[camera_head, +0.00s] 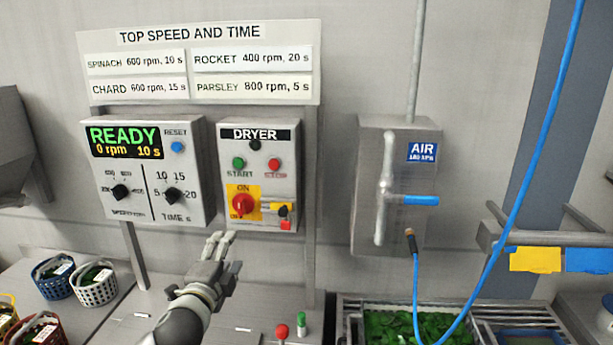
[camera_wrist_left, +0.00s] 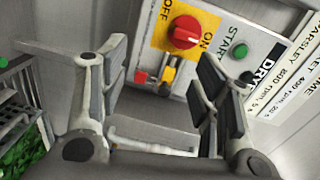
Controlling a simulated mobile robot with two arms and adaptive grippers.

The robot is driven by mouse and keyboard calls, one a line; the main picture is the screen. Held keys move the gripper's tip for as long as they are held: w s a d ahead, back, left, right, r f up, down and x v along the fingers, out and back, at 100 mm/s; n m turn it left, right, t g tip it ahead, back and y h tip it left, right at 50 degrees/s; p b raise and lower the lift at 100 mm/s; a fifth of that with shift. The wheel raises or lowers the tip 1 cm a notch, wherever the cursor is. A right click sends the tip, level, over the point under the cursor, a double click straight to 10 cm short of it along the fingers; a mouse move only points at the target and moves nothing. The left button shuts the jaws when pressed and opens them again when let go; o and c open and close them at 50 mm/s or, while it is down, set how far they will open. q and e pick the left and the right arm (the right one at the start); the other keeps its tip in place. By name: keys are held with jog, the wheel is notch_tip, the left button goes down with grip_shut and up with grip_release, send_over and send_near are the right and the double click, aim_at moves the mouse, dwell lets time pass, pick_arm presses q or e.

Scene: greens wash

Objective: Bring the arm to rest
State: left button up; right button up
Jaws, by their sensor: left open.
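My left gripper (camera_head: 222,245) is raised in front of the wall, just below the dryer switch box (camera_head: 262,150). Its jaws are open and nothing is between them. In the left wrist view the two fingers (camera_wrist_left: 160,85) stand apart, with the box's red rotary switch (camera_wrist_left: 186,32) on its yellow plate beyond them. In the head view that red switch (camera_head: 243,204) sits above and right of the fingertips, apart from them as far as I can tell. My right gripper is not in view.
A display box (camera_head: 150,172) reads READY, 0 rpm, 10 s. Below stand a red knob (camera_head: 282,331) and a green one (camera_head: 301,322). Baskets (camera_head: 97,291) stand at left. A blue hose (camera_head: 520,190) hangs at right from the air box (camera_head: 388,190), near a tray of greens (camera_head: 395,325).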

pick_arm(q)
jog(key=s+d+f+n+g+y, duration=0.15)
jog(key=s+f+n+g, duration=0.6)
jog(key=s+f, duration=0.9)
jog(key=s+f+n+g+h, duration=0.1)
jog(key=s+f+n+g, duration=0.25)
jog(key=s, duration=0.75)
jog(key=s+f+n+g, duration=0.3)
jog(key=s+f+n, duration=0.15)
jog(key=s, duration=0.75)
notch_tip(320, 180, down, 33)
jog(key=s+g+b, duration=0.1)
jog(key=b, duration=0.4)
jog(key=s+a+f+g+b, duration=0.1)
jog(key=s+a+f+b, duration=0.2)
jog(key=s+f, duration=1.3)
notch_tip(320, 180, down, 3)
jog(key=shift+s+m+b, duration=0.3)
jog(key=shift+m, duration=0.05)
